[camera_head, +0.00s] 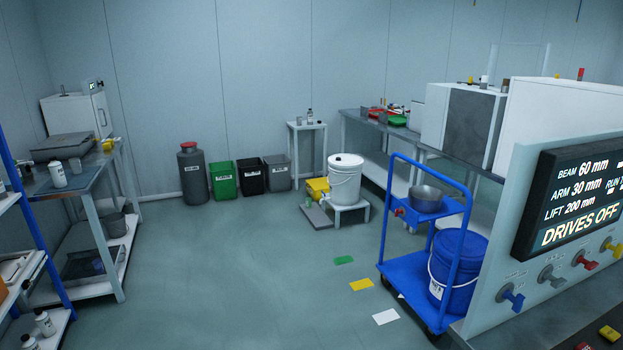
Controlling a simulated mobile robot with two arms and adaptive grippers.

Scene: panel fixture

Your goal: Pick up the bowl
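A grey metal bowl (426,197) sits on the small raised blue shelf of a blue cart (400,276) right of centre. The bowl looks upright, and I cannot see what is inside it. Neither of my grippers shows in the head view, so nothing is seen touching the bowl.
A large blue bucket (460,262) stands on the cart. A panel with a display (580,195) and coloured valves fills the right foreground. A bench (370,127) runs behind the cart. A white bucket (345,182) stands on a low stand. Open floor (230,270) lies left of the cart.

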